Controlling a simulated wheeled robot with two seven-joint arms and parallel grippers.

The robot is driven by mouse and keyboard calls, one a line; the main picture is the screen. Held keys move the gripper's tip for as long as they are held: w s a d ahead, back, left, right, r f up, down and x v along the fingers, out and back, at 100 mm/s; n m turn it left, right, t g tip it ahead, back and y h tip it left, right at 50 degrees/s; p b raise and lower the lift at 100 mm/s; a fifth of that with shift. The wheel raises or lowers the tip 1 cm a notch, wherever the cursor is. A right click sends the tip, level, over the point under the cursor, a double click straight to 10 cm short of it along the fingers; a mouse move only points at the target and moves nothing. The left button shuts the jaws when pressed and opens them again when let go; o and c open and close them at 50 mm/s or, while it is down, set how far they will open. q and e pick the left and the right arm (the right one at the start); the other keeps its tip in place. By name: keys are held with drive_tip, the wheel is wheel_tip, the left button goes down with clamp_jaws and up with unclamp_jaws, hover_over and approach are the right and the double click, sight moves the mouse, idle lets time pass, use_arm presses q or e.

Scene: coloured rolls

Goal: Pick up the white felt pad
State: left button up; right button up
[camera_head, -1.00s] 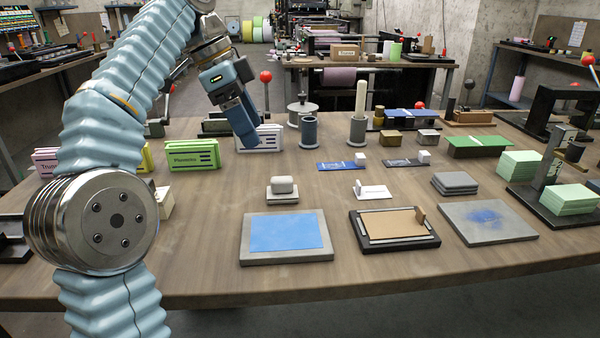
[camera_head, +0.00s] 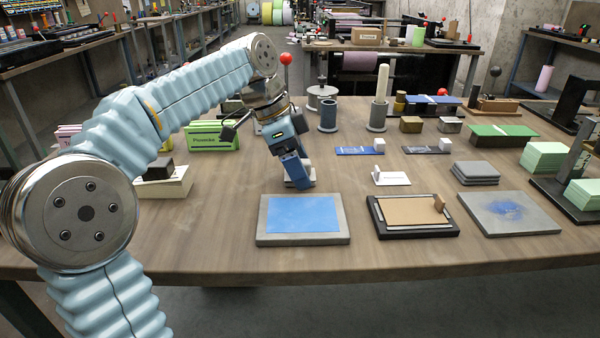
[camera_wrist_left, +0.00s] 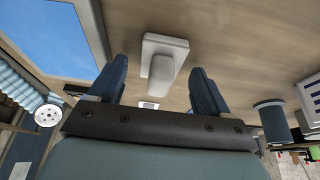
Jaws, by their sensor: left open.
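The white felt pad (camera_wrist_left: 160,76) is a rounded pale block on a light square base (camera_wrist_left: 175,42). In the wrist view it lies between and beyond my two blue fingers. My left gripper is open, with one finger on each side of the pad in the wrist view. I cannot tell whether they touch it. My right gripper is not in view.
A grey slab with a blue sheet (camera_head: 304,214) lies just in front. A black-framed tray (camera_head: 413,217) and a blue-stained grey slab (camera_head: 508,212) lie to its right. A grey cylinder (camera_head: 328,116) and a post on a round base (camera_head: 379,98) stand behind.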

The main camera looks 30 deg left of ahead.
use_arm(q)
drive_tip(key=shift+d+f, duration=0.1)
drive_tip(key=shift+f, duration=0.2)
drive_tip(key=c, duration=1.1)
drive_tip(key=shift+c, duration=0.2)
drive_tip(key=shift+w+r, duration=0.1)
drive_tip(key=shift+r, duration=0.45)
drive_tip(key=s+d+r, duration=0.6)
drive_tip(key=s+r, duration=0.6)
drive_tip(key=s, duration=0.1)
drive_tip(key=shift+b, duration=0.35)
drive_tip(key=o, duration=0.5)
drive_tip(key=shift+w, duration=0.1)
drive_tip(key=c, duration=0.4)
